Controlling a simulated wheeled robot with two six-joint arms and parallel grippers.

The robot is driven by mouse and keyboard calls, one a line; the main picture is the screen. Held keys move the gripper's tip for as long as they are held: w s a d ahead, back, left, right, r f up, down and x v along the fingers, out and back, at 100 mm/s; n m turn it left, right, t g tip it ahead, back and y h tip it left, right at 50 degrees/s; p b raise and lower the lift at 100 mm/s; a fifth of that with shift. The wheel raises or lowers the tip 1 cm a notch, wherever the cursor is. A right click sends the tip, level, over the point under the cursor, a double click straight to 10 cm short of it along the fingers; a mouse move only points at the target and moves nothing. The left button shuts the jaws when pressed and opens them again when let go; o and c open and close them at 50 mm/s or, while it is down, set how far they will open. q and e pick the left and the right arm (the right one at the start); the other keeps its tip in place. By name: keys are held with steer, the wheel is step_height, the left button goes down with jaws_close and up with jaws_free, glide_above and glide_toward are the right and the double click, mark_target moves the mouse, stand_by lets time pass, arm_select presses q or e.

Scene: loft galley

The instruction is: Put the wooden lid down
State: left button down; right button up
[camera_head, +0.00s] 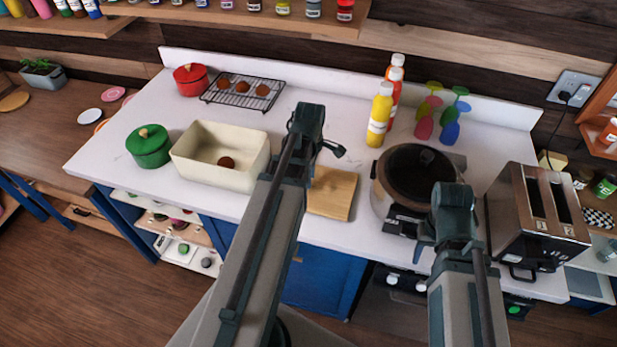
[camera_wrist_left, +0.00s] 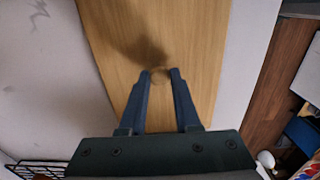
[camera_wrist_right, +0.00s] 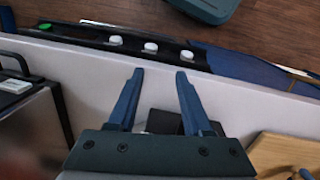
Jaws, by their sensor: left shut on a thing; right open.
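The wooden lid (camera_head: 334,194) is a flat light-brown board in front of the counter's middle. Its small round knob (camera_wrist_left: 160,76) sits between the fingertips of my left gripper (camera_wrist_left: 161,72), which is shut on it. In the head view my left gripper (camera_head: 328,148) is at the lid's back edge, and its arm hides the lid's left side. I cannot tell whether the lid touches the counter. My right gripper (camera_wrist_right: 160,74) is open and empty.
An open cream bin (camera_head: 195,175) with a brown roll stands left of my left arm. A green pot (camera_head: 149,146) is beside it. A large lidded cooker (camera_head: 415,172) and a toaster (camera_head: 545,215) stand right; bottles (camera_head: 379,115) stand behind.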

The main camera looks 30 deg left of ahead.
arm_select(q)
steer(key=shift+f, duration=0.2)
steer(key=c, duration=0.6)
jaws_free()
steer(key=shift+r, duration=0.1)
step_height(320, 180, up, 12)
steer(key=p, duration=1.2)
steer(key=shift+r, duration=0.1)
